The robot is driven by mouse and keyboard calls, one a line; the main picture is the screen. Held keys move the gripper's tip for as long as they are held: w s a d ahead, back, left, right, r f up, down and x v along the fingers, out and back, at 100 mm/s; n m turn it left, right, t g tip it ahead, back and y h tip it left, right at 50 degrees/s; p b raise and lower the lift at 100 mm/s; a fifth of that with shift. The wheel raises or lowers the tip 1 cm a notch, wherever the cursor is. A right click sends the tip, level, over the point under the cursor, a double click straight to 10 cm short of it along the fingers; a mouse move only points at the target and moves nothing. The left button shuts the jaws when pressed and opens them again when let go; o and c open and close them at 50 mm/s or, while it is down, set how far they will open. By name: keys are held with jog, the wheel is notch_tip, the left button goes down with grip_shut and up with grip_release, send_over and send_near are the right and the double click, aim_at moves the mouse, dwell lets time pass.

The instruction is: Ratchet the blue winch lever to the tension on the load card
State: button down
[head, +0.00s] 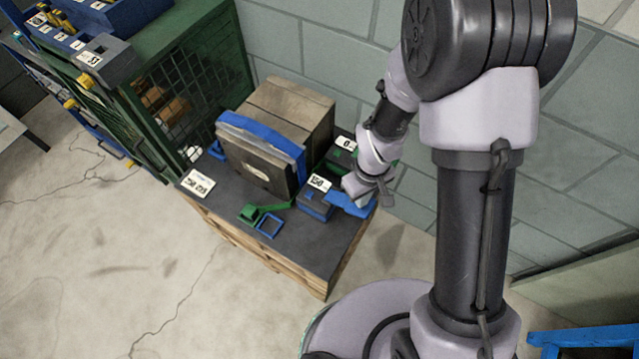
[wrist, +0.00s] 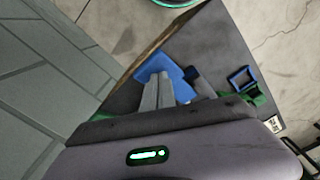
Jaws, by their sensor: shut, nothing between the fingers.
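The blue winch (head: 314,206) sits on the dark top of a wooden pallet, under a white display (head: 319,183) that seems to read 150. Its flat blue lever (head: 352,206) sticks out to the right, over the pallet's edge. The lever also shows in the wrist view (wrist: 160,68). My gripper (head: 366,193) is shut and empty, with its fingertips (wrist: 164,78) at the lever; whether they touch it I cannot tell. A white load card (head: 197,183) lies at the pallet's left corner, its figures too small to read surely.
A blue strap (head: 262,133) crosses the mould block (head: 254,165) on the pallet. A green winch with a display (head: 345,143) seeming to read 0 stands behind the blue one. A green buckle (head: 250,213) and blue ring (head: 270,226) lie in front. Floor at left is open.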

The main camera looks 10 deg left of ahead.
jog(key=shift+f+b, duration=1.75)
jog(key=shift+f, duration=0.5)
jog(key=shift+r+p, duration=0.15)
jog(key=shift+p, duration=0.15)
notch_tip(320, 180, up, 6)
jog(key=p, duration=0.4)
jog(key=shift+p, duration=0.3)
jog(key=shift+f, duration=0.2)
notch_tip(320, 180, down, 6)
jog(key=b, duration=0.5)
jog(key=shift+r+p, duration=2.3)
jog(key=shift+r, duration=0.7)
